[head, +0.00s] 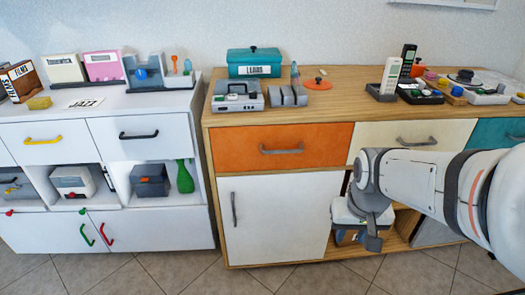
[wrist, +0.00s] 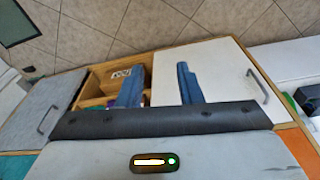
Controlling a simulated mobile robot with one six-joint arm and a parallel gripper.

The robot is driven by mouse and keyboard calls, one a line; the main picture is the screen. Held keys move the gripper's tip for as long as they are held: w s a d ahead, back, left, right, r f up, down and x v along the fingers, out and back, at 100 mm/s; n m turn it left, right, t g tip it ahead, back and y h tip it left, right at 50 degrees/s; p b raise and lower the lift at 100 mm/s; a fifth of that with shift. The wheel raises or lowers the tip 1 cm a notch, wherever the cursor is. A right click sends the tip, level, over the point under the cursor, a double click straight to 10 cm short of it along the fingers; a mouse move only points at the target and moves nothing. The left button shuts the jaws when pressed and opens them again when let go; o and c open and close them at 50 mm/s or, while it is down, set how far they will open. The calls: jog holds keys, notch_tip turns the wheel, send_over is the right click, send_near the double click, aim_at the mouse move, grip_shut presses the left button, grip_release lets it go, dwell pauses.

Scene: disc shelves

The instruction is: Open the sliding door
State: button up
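The wooden cabinet has a white door panel (head: 274,218) on its lower left, with an upright grey handle (head: 234,209) near its left edge. The wrist view shows this white panel (wrist: 222,62) on the right, with its handle (wrist: 257,86). A grey panel (wrist: 45,106) with a handle (wrist: 46,119) is on the left there; my arm mostly hides it in the head view. An open compartment (wrist: 105,88) lies between the panels. My gripper (head: 357,238) is in front of this opening, its fingers apart and empty (wrist: 158,84), away from both handles.
Above the doors are an orange drawer (head: 282,147), a cream drawer (head: 412,138) and a teal drawer (head: 496,133), with protruding handles. The cabinet top (head: 335,103) holds several objects. A white cabinet (head: 150,226) stands at left. The tiled floor (head: 310,280) in front is clear.

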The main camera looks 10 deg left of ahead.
jog(key=w+a+f+n+b, duration=0.1)
jog(key=w+a+f, duration=0.2)
jog(key=w+a, duration=0.5)
jog(key=n+t+y+b, duration=0.2)
jog(key=n+b, duration=0.1)
send_over(234, 210)
jog(key=s+d, duration=0.1)
jog(key=s, duration=0.1)
notch_tip(234, 210, down, 12)
jog(key=b+x, duration=0.2)
jog(key=x, duration=0.6)
jog(key=shift+s+f+b, duration=0.1)
jog(key=shift+s+b, duration=0.05)
jog(key=shift+b, duration=0.25)
grip_shut()
